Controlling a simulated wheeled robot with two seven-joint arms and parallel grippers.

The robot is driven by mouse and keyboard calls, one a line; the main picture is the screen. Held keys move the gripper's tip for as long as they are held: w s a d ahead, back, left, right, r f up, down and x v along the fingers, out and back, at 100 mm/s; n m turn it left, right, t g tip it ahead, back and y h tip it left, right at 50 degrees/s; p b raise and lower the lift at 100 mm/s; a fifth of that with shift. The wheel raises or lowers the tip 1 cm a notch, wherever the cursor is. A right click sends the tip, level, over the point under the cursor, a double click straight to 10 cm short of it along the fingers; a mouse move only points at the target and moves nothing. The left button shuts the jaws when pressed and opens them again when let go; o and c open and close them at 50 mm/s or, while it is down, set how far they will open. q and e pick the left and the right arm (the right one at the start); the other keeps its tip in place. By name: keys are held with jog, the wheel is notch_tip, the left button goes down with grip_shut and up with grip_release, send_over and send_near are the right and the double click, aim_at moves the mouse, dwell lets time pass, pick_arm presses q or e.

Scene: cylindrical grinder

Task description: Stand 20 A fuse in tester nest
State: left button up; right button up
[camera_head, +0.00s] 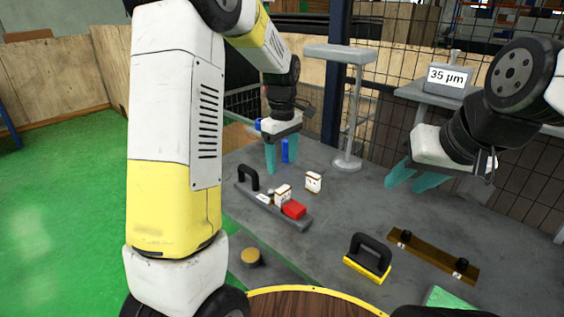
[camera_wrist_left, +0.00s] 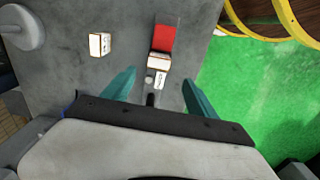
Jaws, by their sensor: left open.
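A grey tester base (camera_head: 242,189) lies on the grey table, with a black handle (camera_head: 248,177), a red block (camera_head: 294,209) and a white block with brown edges (camera_head: 283,191) beside the red one. A similar white block (camera_head: 313,182) stands alone on the table; it also shows in the left wrist view (camera_wrist_left: 100,44). The blocks look like fuses, but their markings are too small to read. My left gripper (camera_head: 282,163) is open and empty, above the handle end of the tester. My right gripper (camera_head: 412,183) appears open and empty over the table's right side.
A black-handled yellow tool (camera_head: 368,259) and a brown bar with black knobs (camera_head: 432,256) lie at the front right. A grey stand (camera_head: 348,110) and a "35 µm" display (camera_head: 446,78) are behind. The mid table is clear.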

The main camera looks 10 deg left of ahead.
pick_arm(q)
jog(key=s+a+r+m+t+h, duration=0.1)
jog(key=s+r+m, duration=0.1)
jog(key=s+r, duration=0.3)
jog(key=s+a+r+m+t, duration=0.1)
jog(key=s+r+m+t, duration=0.15)
jog(key=s+r, duration=0.25)
jog(key=s+r+m+t+h, duration=0.1)
jog(key=s+r+m+t, duration=0.1)
jog(key=s+m, duration=0.5)
jog(key=s, duration=0.6)
jog(key=shift+s+a, duration=0.3)
jog(key=shift+s, duration=0.05)
